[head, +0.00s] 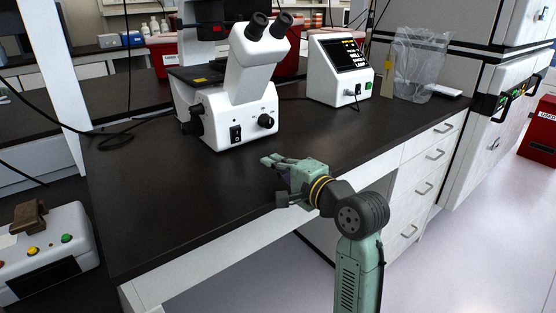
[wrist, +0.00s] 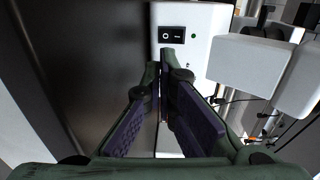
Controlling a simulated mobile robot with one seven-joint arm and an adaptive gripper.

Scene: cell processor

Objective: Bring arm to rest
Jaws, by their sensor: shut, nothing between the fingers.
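My gripper (head: 272,160) is at the end of my green arm, above the front part of the dark bench top (head: 180,205) in the head view. It points left and back toward the base of the white microscope (head: 232,118) and is apart from it. In the wrist view my gripper (wrist: 162,75) has its fingertips together, with nothing between them. Beyond them is the microscope's white base with its power switch (wrist: 172,35).
A white device with a screen (head: 340,70) stands right of the microscope, beside a clear plastic bag (head: 415,62). A black cable (head: 112,138) lies on the bench at left. A box with coloured buttons (head: 45,250) is at lower left.

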